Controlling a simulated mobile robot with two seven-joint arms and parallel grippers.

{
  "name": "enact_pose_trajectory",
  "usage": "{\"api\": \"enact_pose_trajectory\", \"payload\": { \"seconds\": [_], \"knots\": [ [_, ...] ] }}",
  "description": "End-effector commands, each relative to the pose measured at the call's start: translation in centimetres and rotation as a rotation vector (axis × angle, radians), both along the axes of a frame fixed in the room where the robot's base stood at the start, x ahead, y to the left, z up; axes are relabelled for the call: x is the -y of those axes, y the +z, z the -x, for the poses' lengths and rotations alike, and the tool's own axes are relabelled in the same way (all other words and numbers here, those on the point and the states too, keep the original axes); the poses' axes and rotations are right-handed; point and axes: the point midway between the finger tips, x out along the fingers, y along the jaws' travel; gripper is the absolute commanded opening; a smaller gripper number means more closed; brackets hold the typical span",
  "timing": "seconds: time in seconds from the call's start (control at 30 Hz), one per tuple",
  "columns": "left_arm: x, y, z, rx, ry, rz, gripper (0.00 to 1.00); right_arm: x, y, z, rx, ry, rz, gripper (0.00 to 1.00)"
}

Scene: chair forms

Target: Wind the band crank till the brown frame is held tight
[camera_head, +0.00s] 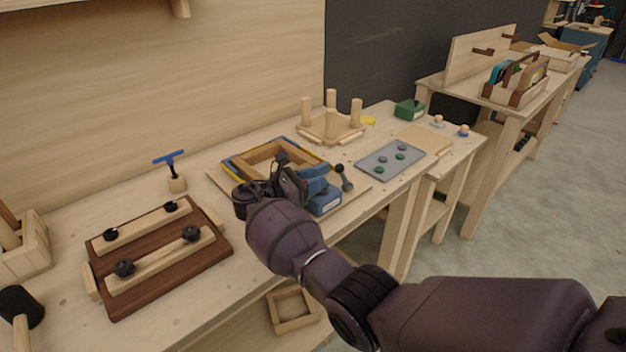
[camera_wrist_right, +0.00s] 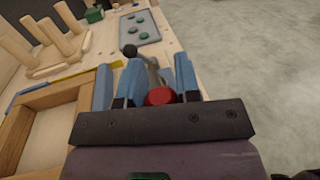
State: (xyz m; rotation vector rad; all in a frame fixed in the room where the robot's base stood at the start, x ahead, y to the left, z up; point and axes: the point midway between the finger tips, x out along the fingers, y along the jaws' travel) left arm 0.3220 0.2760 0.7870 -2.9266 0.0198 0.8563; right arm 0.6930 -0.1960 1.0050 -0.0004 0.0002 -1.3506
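The brown frame (camera_head: 262,158) lies on a pale board on the bench, with a yellow and blue band around it. Its corner also shows in the wrist view (camera_wrist_right: 40,122). A blue band housing (camera_head: 325,201) sits at the frame's near right side. The band crank (camera_head: 345,180) is a grey arm with a dark ball knob; it shows in the wrist view (camera_wrist_right: 150,66) with a red round part behind it. My right gripper (camera_wrist_right: 158,82) is open, its blue fingers apart on either side of the crank's base. Contact cannot be told. My left gripper is out of view.
A dark brown clamped panel (camera_head: 160,257) lies at left, near a blue T-handle tool (camera_head: 171,166). A pegged wooden stand (camera_head: 331,127) and a grey plate (camera_head: 390,160) with green discs stand beyond the frame. The bench's front edge runs under my right arm.

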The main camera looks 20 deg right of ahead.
Motion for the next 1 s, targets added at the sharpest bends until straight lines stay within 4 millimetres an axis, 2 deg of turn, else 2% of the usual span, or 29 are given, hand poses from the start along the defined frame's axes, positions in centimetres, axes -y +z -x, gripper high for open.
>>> {"api": "enact_pose_trajectory", "payload": {
  "seconds": [0.03, 0.13, 0.47, 1.0],
  "knots": [
    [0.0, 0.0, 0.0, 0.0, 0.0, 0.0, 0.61, 0.0, 0.0, 0.0, 0.0, 0.0, 0.0, 0.39],
    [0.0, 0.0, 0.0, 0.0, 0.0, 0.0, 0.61, 0.0, 0.0, 0.0, 0.0, 0.0, 0.0, 0.54],
    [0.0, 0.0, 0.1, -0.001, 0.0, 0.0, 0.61, -0.3, 0.0, 0.0, 0.0, 0.001, 0.0, 0.54],
    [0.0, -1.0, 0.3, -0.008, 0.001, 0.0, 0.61, -6.8, -0.1, 1.5, 0.0, 0.001, -0.001, 0.54]
  ]
}}
